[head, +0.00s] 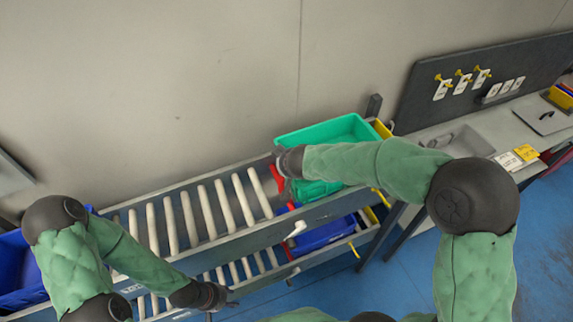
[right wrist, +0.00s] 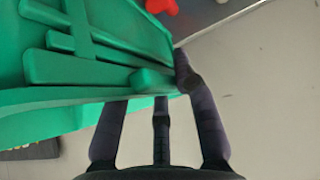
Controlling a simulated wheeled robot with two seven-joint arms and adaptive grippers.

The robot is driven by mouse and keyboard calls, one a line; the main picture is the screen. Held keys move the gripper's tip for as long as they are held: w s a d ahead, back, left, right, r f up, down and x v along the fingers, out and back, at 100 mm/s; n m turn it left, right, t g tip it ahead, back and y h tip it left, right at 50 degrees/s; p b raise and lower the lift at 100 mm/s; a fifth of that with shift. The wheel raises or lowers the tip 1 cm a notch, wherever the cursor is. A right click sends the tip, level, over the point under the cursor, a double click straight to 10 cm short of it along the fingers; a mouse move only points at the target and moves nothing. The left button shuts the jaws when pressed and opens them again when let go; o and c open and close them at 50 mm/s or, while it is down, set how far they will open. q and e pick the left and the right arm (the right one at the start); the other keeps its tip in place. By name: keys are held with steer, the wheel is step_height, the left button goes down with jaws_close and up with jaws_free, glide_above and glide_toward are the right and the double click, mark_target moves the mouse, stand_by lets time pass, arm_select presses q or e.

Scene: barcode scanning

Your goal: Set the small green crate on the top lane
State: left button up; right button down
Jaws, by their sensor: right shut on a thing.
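The small green crate (head: 335,134) is at the right end of the top lane (head: 207,210) in the head view, and part of it is hidden behind my right arm. My right gripper (head: 283,163) is at the crate's left end. In the right wrist view, the fingers of my right gripper (right wrist: 160,88) are shut on the edge of the green crate (right wrist: 100,60). I cannot tell whether the crate touches the rollers. My left gripper (head: 228,296) is low in front of the lanes, apart from the crate; its fingers are too small to read.
A blue crate (head: 325,234) sits on the lower lane at the right. Another blue crate (head: 20,272) stands at the far left. A grey bench (head: 470,128) with tags and a dark board (head: 425,95) is at the right. The rollers left of the green crate are bare.

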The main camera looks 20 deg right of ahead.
steer(key=shift+w, duration=0.1)
steer(key=c, duration=1)
jaws_free()
steer(key=shift+o, duration=0.5)
steer(key=v, duration=1.2)
